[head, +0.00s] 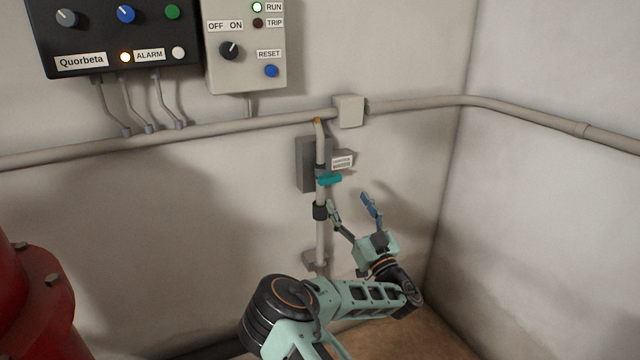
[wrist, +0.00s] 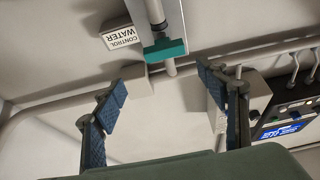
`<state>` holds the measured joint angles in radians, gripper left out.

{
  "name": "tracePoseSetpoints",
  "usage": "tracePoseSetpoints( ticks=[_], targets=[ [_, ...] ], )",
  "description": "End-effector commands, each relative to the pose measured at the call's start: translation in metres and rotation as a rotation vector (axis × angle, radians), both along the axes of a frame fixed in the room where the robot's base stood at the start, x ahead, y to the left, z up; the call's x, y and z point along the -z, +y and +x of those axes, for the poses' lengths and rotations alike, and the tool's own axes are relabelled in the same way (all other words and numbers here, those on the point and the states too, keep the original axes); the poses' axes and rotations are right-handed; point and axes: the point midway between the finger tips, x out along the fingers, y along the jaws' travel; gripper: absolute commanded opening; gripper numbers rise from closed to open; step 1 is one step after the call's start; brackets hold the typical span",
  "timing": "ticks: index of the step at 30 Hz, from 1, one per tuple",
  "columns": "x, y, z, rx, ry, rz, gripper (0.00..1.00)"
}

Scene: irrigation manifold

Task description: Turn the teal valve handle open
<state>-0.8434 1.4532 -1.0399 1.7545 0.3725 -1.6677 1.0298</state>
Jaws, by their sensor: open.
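The teal valve handle (head: 329,179) sits on a vertical grey pipe (head: 320,235) in front of a grey wall box in the head view. In the wrist view the handle (wrist: 165,49) lies crosswise to the pipe near the top centre. A white tag beside it (wrist: 123,37) reads "CONTROL WATER" upside down. My gripper (head: 351,203) is open and empty, below and to the right of the handle in the head view. In the wrist view its two blue-padded fingers (wrist: 160,90) stand wide apart, with the handle beyond them and not touched.
A black panel marked Quorbeta (head: 125,35) and a grey switch box (head: 245,45) hang on the wall at upper left. A horizontal conduit (head: 220,127) with a junction box (head: 349,111) runs above the valve. A red flanged fixture (head: 35,300) stands at lower left.

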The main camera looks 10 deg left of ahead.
Motion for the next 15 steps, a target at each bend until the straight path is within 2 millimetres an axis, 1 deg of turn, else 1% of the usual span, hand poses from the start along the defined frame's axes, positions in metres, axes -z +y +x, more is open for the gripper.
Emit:
tracePoseSetpoints(
  ticks=[2,5,8,15],
  targets=[
    [0.005,0.006,-0.002,-0.017,-0.004,-0.004,0.67],
    [0.003,0.012,0.003,-0.025,-0.007,-0.005,0.67],
    [-0.003,0.02,0.015,-0.025,-0.007,-0.005,0.67],
    [-0.02,0.043,0.05,-0.023,-0.006,-0.006,0.67]
  ],
)
